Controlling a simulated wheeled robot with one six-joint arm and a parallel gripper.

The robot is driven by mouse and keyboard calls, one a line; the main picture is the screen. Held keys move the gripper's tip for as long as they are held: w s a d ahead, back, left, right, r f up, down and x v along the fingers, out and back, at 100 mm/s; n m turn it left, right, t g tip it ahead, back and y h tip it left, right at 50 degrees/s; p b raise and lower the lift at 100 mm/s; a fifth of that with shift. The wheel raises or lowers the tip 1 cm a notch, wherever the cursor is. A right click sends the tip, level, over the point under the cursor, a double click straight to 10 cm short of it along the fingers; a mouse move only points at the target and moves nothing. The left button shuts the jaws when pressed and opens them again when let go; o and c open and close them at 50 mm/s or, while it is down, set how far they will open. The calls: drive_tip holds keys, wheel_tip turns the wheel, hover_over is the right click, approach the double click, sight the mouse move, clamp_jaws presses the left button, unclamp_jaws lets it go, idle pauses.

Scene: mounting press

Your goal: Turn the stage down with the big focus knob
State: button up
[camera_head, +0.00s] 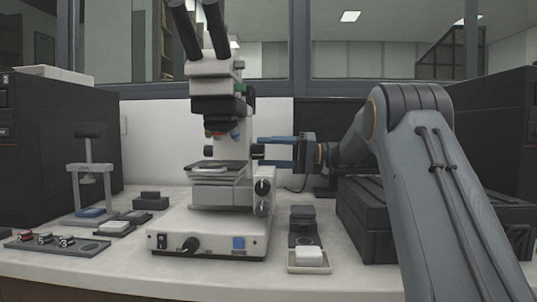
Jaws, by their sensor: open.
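The white and black microscope (225,115) stands at the middle of the bench. Its dark stage (215,166) sits under the objectives, with grey plates below it. A dark knob (257,152) shows on the side of its column. Two more round knobs, an upper black one (262,187) and a lower grey one (263,209), are lower on its right side. I cannot tell for sure which is the big focus knob. My gripper (263,151) reaches in from the right with blue fingers apart, level with the dark side knob. I cannot tell whether the fingers touch it.
A small press stand (88,175) and a tray of small parts (58,243) are at the left. A dark block (302,220) and a small white dish (308,257) lie right of the microscope base. Black cases (372,220) stand under my arm.

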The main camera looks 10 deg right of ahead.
drive_tip(key=o, duration=0.6)
wheel_tip(320, 180, up, 8)
drive_tip(key=shift+r+p, duration=0.1)
drive_tip(key=shift+p, duration=0.45)
drive_tip(key=shift+s+a+r, duration=0.1)
drive_tip(key=shift+s+r, duration=0.1)
drive_tip(key=shift+r, duration=0.75)
drive_tip(key=c, duration=0.6)
drive_tip(key=shift+w, duration=0.15)
